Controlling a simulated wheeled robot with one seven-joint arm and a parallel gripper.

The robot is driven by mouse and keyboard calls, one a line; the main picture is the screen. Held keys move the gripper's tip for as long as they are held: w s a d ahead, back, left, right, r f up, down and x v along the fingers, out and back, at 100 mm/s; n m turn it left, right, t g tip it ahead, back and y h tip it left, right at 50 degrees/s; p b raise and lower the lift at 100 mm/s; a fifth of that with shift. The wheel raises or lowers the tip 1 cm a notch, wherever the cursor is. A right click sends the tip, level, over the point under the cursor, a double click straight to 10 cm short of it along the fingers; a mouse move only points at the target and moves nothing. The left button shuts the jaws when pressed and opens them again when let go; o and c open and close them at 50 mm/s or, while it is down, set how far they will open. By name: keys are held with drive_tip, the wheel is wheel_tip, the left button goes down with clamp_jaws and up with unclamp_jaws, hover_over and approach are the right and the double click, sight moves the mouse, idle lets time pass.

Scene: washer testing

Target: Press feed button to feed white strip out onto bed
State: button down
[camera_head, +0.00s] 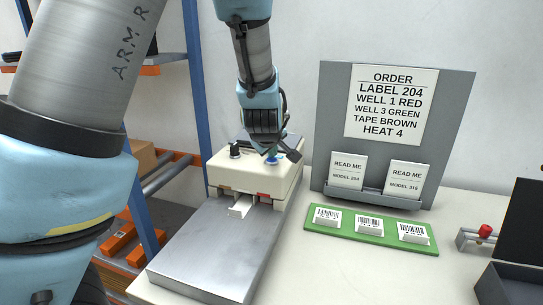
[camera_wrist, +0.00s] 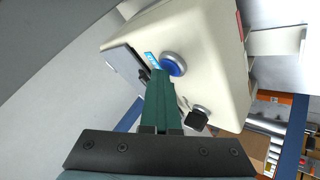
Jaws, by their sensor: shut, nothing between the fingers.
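The cream machine (camera_head: 245,175) stands at the head of a flat grey metal bed (camera_head: 200,255). A blue round button (camera_wrist: 173,65) with a grey collar is on its top; it also shows in the head view (camera_head: 271,159). A short white strip (camera_head: 240,208) sticks out of the machine's front slot onto the upper end of the bed. My gripper (camera_wrist: 160,72) is shut and empty, its green fingertips beside the button in the wrist view. I cannot tell whether they touch it. In the head view my gripper (camera_head: 268,152) is just above the machine's top.
A black knob (camera_wrist: 197,120) is on the machine's top near the button. An order board (camera_head: 455,110) stands behind a green tray (camera_head: 370,239) of barcode labels, right of the machine. A dark bin (camera_head: 510,285) is at the far right. Shelving (camera_head: 165,160) is at left.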

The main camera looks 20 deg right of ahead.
sight(272, 161)
wheel_tip(272, 161, up, 6)
drive_tip(key=p, duration=0.5)
drive_tip(key=shift+r+p, duration=0.15)
drive_tip(key=shift+p, duration=0.2)
idle(0.7)
